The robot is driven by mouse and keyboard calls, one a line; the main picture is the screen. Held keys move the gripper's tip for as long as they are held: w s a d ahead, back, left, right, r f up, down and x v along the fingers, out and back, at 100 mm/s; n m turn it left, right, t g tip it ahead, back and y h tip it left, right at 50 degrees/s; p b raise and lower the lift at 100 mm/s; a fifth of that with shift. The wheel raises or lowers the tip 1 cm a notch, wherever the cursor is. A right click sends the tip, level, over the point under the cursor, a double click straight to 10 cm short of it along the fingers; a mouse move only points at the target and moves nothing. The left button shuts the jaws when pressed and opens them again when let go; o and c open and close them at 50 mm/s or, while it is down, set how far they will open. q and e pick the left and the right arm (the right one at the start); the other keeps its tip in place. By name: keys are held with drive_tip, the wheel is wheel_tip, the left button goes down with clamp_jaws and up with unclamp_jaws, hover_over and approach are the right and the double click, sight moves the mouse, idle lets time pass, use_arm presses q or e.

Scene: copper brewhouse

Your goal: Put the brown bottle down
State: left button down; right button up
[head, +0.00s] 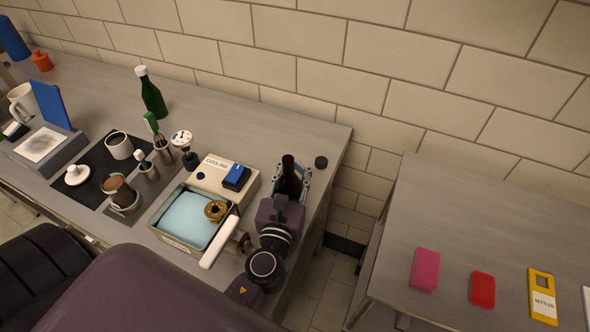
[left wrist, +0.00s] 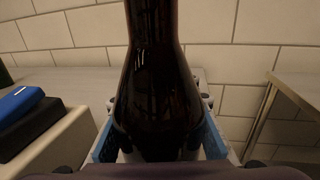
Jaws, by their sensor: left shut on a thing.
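The brown bottle (head: 288,178) is dark and upright near the right end of the left counter. My left gripper (head: 291,190) is shut around its body, with a finger on each side. In the left wrist view the bottle (left wrist: 158,75) fills the middle, between the blue-lined fingers of the gripper (left wrist: 160,145). Its base is hidden behind the gripper, so I cannot tell whether it touches the counter. My right gripper is not in view.
A grey counter (head: 240,110) holds a beige cooling box (head: 215,178) left of the bottle, a small dark cap (head: 321,162) to its right, and a green bottle (head: 152,95) further left. A gap separates a second table (head: 480,225) with coloured blocks.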

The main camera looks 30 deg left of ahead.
sight(289, 185)
use_arm(q)
drive_tip(key=shift+r, duration=0.15)
drive_tip(key=c, duration=1.4)
unclamp_jaws()
drive_tip(key=shift+f, duration=0.2)
drive_tip(key=shift+c, duration=0.2)
drive_tip(key=shift+r, duration=0.25)
drive_tip(key=b+v, duration=0.1)
drive_tip(key=v, duration=0.2)
drive_tip(key=b+v, duration=0.1)
drive_tip(key=v, duration=0.3)
drive_tip(key=b+v, duration=0.2)
drive_tip(key=v, duration=0.1)
drive_tip(key=shift+s+d+f, duration=0.1)
drive_tip(key=shift+s+f, duration=0.15)
drive_tip(key=shift+f, duration=0.05)
drive_tip(key=shift+s+d+r, duration=0.1)
drive_tip(key=shift+s, duration=0.3)
drive_tip(key=shift+s+d+r, duration=0.1)
drive_tip(key=shift+s+r, duration=0.05)
drive_tip(key=shift+s, duration=0.25)
